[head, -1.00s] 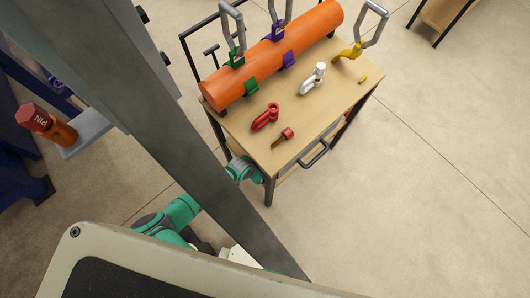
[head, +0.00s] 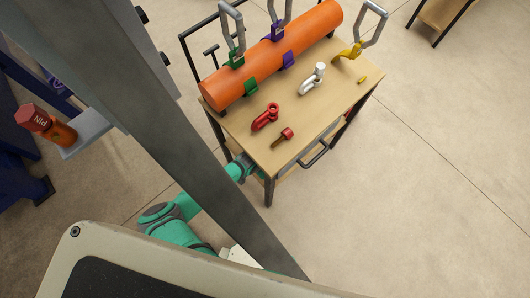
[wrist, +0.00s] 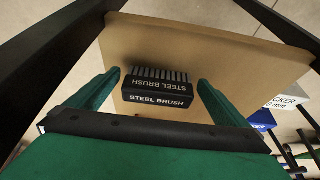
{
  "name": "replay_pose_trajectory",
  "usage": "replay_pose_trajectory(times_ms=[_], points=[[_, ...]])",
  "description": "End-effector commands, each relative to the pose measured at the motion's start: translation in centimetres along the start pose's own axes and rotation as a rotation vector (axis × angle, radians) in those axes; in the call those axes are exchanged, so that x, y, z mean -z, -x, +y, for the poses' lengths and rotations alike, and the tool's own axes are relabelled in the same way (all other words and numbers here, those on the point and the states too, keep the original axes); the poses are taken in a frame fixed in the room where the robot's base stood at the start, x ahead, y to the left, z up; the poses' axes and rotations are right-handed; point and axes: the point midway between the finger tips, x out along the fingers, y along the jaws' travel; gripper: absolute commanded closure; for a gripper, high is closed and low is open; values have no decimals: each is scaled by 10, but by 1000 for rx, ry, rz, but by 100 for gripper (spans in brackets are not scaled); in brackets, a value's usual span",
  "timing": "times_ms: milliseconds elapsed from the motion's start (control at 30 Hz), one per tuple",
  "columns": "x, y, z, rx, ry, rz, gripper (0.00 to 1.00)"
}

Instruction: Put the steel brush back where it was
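The steel brush (wrist: 157,98), a black block with white "STEEL BRUSH" lettering and grey bristles, shows in the middle of the wrist view. It is over or on a light brown board (wrist: 215,50) between black posts; I cannot tell whether it touches the board. My gripper (wrist: 160,82) has its two green fingers spread on either side of the brush, with a narrow gap showing on each side. In the head view the gripper and brush are hidden under the cart's top (head: 325,118), where my green arm reaches in.
On the cart top lie an orange pipe (head: 270,55), a red shackle (head: 265,117), a red-headed pin (head: 283,135), a white shackle (head: 312,80) and a yellow one (head: 349,52). Black posts (wrist: 60,50) flank the gripper. A blue-and-white box (wrist: 282,100) stands at right.

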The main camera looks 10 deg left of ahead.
Motion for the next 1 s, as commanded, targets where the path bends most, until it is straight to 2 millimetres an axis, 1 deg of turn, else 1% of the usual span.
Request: replay_pose_trajectory(times_ms=[133, 267, 367, 700, 833, 1000], points=[[1, 3, 0, 0, -1, 0, 0], [2, 15, 0, 0, -1, 2, 0], [1, 31, -1, 0, 0, 2, 0], [0, 94, 0, 0, 0, 1, 0], [0, 111, 0, 0, 0, 0, 0], [2, 120, 1, -2, -3, 0, 0]])
